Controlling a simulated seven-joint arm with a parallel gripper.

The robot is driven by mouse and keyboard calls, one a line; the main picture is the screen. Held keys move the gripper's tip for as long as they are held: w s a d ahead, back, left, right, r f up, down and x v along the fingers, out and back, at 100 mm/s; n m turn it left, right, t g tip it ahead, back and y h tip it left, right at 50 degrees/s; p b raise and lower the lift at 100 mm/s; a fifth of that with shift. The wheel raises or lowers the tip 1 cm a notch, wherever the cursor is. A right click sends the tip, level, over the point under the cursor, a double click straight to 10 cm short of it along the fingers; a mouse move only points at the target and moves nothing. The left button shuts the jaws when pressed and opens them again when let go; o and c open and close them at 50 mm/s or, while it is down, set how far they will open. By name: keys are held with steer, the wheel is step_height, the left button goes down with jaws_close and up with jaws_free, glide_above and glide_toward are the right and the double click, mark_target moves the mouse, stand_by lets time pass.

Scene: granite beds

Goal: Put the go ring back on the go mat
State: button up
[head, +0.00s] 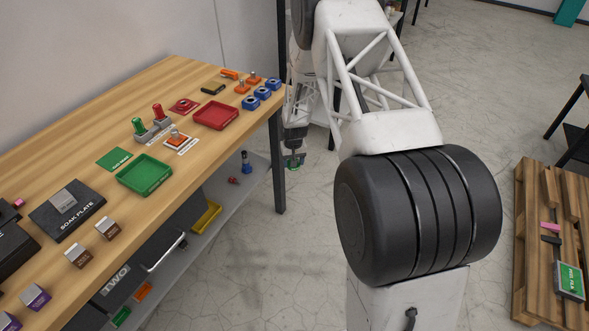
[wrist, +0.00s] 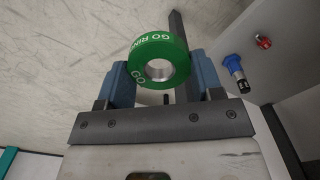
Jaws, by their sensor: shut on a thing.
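The go ring is a thick green ring (wrist: 176,66) with white lettering and a metal-lined hole. My gripper (wrist: 160,72) is shut on it, with a blue finger on each side of the ring. In the head view my gripper (head: 294,157) hangs beyond the table's right end, above the floor, with a sliver of the green ring (head: 293,167) at its tip. The go mat (head: 115,159) is a flat green square with small white lettering on the wooden table. It looks bare and lies well to the left of my gripper.
A green tray (head: 145,176) stands beside the mat, and a red tray (head: 215,115) farther back. Green and red upright handles (head: 139,127) stand between them. Blue blocks (head: 262,93) line the table's far right corner. A lower shelf (head: 262,175) holds small items. A pallet (head: 535,250) stands right.

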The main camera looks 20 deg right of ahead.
steer(key=w+r+m, duration=0.1)
steer(key=w+r, duration=0.2)
steer(key=r, duration=0.7)
steer(key=w+r+m, duration=0.1)
steer(key=w+r, duration=0.3)
steer(key=r, duration=0.7)
steer(key=w+a+r+m, duration=0.2)
steer(key=a+r, duration=0.4)
steer(key=r, duration=0.3)
steer(key=a+r+m, duration=0.1)
steer(key=a+r, duration=0.2)
steer(key=a, duration=1.3)
steer(key=m, duration=0.5)
glide_above(116, 158)
steer(key=shift+a+f, duration=0.15)
steer(key=shift+f, duration=0.65)
steer(key=shift+f, duration=0.15)
steer(key=shift+f, duration=3.2)
